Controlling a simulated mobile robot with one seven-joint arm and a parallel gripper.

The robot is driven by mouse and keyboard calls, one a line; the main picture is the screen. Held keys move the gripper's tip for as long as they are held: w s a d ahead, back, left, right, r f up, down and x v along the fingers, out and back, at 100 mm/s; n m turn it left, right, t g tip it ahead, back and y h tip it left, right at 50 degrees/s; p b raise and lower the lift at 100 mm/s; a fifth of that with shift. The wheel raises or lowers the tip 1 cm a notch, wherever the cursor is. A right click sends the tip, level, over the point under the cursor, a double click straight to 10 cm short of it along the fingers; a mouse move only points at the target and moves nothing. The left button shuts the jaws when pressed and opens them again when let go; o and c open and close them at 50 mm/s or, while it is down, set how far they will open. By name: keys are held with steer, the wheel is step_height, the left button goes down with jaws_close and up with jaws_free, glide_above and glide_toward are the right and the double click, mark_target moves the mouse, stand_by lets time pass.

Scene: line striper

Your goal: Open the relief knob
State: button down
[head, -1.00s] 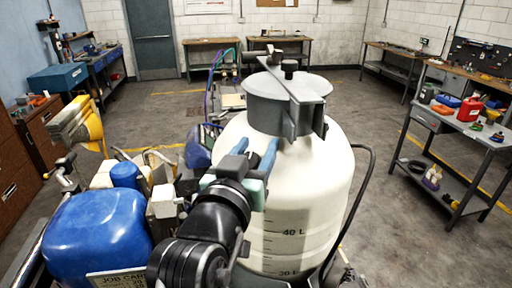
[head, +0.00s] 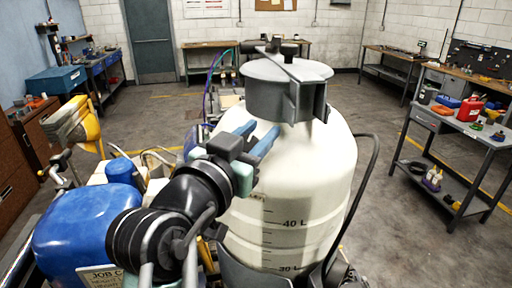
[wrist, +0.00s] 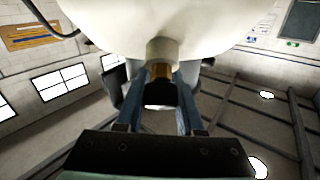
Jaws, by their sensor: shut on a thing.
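The relief knob (wrist: 158,90) shows in the wrist view as a dark, partly hidden piece below a brass stem (wrist: 160,71) and a pale fitting (wrist: 162,50) on the white tank. My gripper (wrist: 162,78) has its two blue fingers on either side of it and is shut on it. In the head view my gripper (head: 262,130) reaches to the upper left side of the white tank (head: 310,185), just below the grey lid. The knob itself is hidden there behind the fingers and wrist.
The grey lid (head: 275,100) with a clamp bar stands right above my gripper. A black hose (head: 372,160) curves along the tank's right side. A blue container (head: 75,225) stands at the left, near my arm.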

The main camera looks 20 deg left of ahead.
steer(key=m+h+b, duration=0.2)
steer(key=m+b, duration=0.1)
steer(key=m+h+b, duration=0.1)
steer(key=m, duration=0.1)
steer(key=shift+d+f+g+h, duration=0.25)
steer(key=shift+f+g+h, duration=0.05)
steer(key=shift+g, duration=0.1)
steer(key=m+h+b, duration=0.1)
steer(key=m+g+h+b, duration=0.1)
steer(key=m, duration=0.1)
steer(key=m+g+b, duration=0.1)
steer(key=m, duration=0.1)
steer(key=shift+s+d+h, duration=0.2)
steer(key=shift+d+h, duration=0.1)
steer(key=shift+h, duration=0.1)
steer(key=m+g, duration=0.1)
steer(key=m+g+h+b, duration=0.1)
steer(key=m, duration=0.1)
steer(key=m+g+h, duration=0.1)
steer(key=m, duration=0.1)
steer(key=shift+s+d+f+g, duration=0.1)
steer(key=shift+s+d+g, duration=0.1)
steer(key=shift+d+g, duration=0.1)
steer(key=shift+s+d+f+m+g, duration=0.1)
steer(key=shift+m+g, duration=0.45)
steer(key=shift+m, duration=0.4)
steer(key=shift+s+d+f+m+g, duration=0.1)
steer(key=shift+m+g, duration=0.45)
steer(key=shift+m, duration=0.4)
